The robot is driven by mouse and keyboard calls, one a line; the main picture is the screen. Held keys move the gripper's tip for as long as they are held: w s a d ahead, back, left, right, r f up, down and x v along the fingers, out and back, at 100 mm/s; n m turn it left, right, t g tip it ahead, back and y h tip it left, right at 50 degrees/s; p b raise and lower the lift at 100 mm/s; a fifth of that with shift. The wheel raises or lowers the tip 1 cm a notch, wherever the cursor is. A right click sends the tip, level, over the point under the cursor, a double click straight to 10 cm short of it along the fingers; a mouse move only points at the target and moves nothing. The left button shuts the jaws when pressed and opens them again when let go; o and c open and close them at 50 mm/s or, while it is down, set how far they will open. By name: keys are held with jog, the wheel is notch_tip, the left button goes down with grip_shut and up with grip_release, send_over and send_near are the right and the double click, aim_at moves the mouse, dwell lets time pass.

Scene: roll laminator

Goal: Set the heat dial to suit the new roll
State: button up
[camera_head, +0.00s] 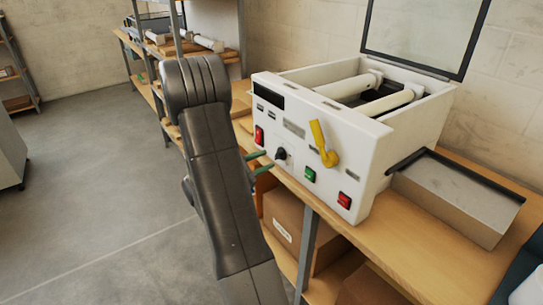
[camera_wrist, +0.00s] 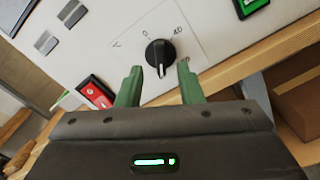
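The heat dial is a black knob (camera_head: 281,154) on the front panel of the white laminator (camera_head: 345,160). In the wrist view the knob (camera_wrist: 160,54) shows a white pointer line, with printed marks around it, a "0" and what looks like "40" among them. My gripper (camera_wrist: 160,78) has two green fingers spread apart, one on each side below the knob. The fingers look empty, with the knob just beyond their tips. In the head view the green fingers of my gripper (camera_head: 259,160) point at the knob from the left. Contact cannot be told.
A yellow lever (camera_head: 323,144), a green switch (camera_head: 310,174) and red switches (camera_head: 344,200) (camera_head: 259,135) sit on the same panel. A tray (camera_head: 455,196) stands right of the machine on the wooden bench (camera_head: 390,250). Boxes (camera_head: 300,230) lie below. Floor at left is clear.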

aim_at(276, 156)
jog(key=shift+x, duration=1.75)
jog(key=shift+c, duration=0.2)
grip_shut()
